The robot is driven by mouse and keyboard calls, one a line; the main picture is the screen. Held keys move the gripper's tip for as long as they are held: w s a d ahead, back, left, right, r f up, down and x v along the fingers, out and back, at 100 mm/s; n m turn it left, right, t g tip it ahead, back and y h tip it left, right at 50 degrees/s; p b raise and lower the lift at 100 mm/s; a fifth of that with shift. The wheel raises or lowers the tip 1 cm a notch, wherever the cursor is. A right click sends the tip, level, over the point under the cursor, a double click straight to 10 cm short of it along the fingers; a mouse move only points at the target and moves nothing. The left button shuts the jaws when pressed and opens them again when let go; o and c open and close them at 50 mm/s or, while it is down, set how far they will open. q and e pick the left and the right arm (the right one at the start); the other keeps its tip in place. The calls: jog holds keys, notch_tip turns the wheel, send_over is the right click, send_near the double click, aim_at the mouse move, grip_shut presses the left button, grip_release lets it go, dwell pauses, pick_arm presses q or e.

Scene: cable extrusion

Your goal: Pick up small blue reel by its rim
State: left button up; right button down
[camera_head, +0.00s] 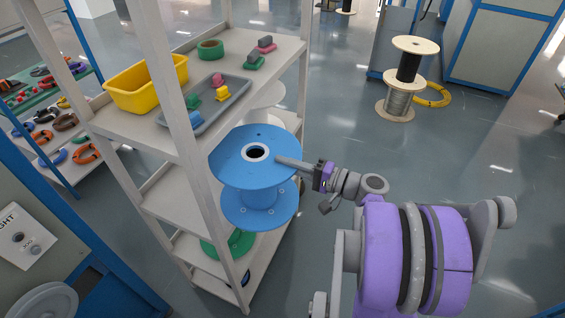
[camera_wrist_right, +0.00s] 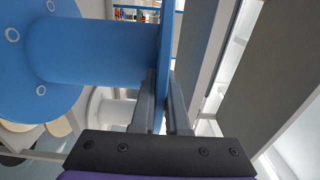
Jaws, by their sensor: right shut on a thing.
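The small blue reel (camera_head: 262,197) is upright in the head view, at the side of the shelf rack, with its upper flange and centre hole facing up. My right gripper (camera_head: 283,161) reaches in from the right and is shut on the right rim of the upper flange. In the right wrist view, the blue reel (camera_wrist_right: 95,50) fills the upper left, and the fingers of my right gripper (camera_wrist_right: 163,105) lie on both sides of the flange edge. I cannot tell whether the reel rests on a shelf or hangs free. My left gripper is not in view.
The light shelf rack (camera_head: 272,52) carries a yellow bin (camera_head: 146,84), a grey tray (camera_head: 222,106) and a green ring (camera_head: 210,49) on top. A green reel (camera_head: 238,243) sits lower down. Wooden reels (camera_head: 398,103) stand on the floor behind.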

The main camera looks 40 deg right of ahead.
jog(key=b+v, duration=0.2)
jog(key=v, duration=1.3)
jog(key=shift+d, duration=0.25)
